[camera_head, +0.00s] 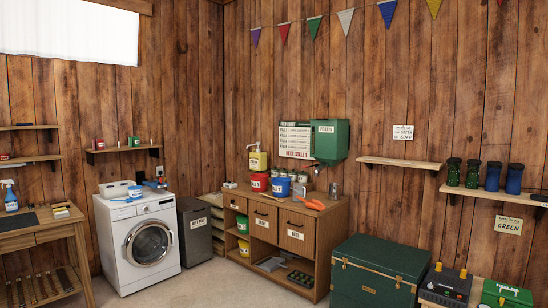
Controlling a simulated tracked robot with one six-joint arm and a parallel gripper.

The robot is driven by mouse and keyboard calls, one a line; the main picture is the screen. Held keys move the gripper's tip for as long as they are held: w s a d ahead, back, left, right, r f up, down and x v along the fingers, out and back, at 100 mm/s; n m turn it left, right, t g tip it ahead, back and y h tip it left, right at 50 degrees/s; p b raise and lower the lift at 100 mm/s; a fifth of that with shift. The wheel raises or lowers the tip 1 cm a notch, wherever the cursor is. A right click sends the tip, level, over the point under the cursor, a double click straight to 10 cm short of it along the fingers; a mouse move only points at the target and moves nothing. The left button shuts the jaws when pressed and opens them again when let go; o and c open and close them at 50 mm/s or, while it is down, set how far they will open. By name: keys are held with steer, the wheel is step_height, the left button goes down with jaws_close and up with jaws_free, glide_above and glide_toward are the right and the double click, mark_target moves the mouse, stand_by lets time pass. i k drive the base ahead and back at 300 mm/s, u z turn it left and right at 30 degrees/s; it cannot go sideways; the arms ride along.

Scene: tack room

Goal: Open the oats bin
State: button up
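The oats bin (297,228) appears to be the right-hand front of the wooden cabinet (325,226), in the middle of the view. It has a dark handle near its top and a small white label that seems to read "OATS". Its front looks flush with the cabinet, so it looks closed. A similar labelled front (263,212) sits to its left; I cannot read that label surely. My gripper is not in view.
On the cabinet top stand a red tub (259,182), a blue tub (280,187) and an orange tool (308,202). A dark green chest (380,255) stands close to the cabinet's right. A grey bin (197,240) stands left, beside the washing machine (165,273). Floor before the cabinet looks clear.

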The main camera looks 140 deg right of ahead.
mark_target(297, 231)
steer(key=z, duration=4.7)
